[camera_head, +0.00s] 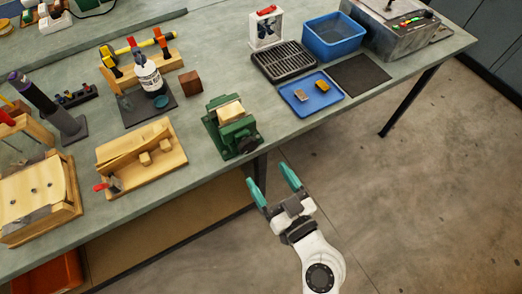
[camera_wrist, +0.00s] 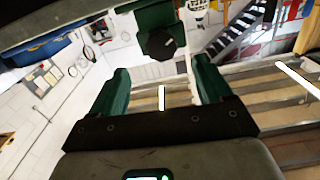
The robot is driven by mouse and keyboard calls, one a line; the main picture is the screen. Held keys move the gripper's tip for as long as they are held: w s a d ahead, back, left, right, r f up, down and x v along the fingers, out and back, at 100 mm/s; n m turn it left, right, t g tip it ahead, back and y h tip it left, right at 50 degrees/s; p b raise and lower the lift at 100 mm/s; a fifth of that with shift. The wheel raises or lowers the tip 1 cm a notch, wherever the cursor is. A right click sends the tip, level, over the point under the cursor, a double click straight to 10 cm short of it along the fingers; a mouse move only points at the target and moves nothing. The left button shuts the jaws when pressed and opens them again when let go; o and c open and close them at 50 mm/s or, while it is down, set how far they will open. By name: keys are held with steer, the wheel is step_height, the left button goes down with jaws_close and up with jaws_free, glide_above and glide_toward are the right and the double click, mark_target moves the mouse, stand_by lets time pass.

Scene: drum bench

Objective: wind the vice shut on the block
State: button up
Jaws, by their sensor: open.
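The green vice (camera_head: 236,135) stands at the front edge of the bench, with a pale wooden block (camera_head: 229,109) between its jaws. Whether the jaws touch the block I cannot tell. A dark round knob or crank (camera_head: 249,145) is on the vice's front side. My gripper (camera_head: 270,179) is open and empty, in front of the bench edge and apart from the vice, its two teal fingers pointing towards the bench. In the wrist view the vice (camera_wrist: 157,14) shows at the top, and its dark knob (camera_wrist: 160,44) lies beyond the gap between my fingers (camera_wrist: 160,82).
Left of the vice is a wooden bench hook (camera_head: 142,160); behind it are a small brown block (camera_head: 190,82) and a bottle (camera_head: 149,75). To the right are a blue tray (camera_head: 298,106), a black grate (camera_head: 284,64) and a blue bin (camera_head: 335,38). Open floor lies at front right.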

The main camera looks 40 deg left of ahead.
mark_target(250, 149)
steer(key=p+x, duration=0.2)
steer(key=x, duration=0.6)
steer(key=shift+a, duration=0.1)
steer(key=shift+c, duration=0.4)
steer(key=c, duration=1)
steer(key=shift+o, duration=0.2)
steer(key=shift+m, duration=0.4)
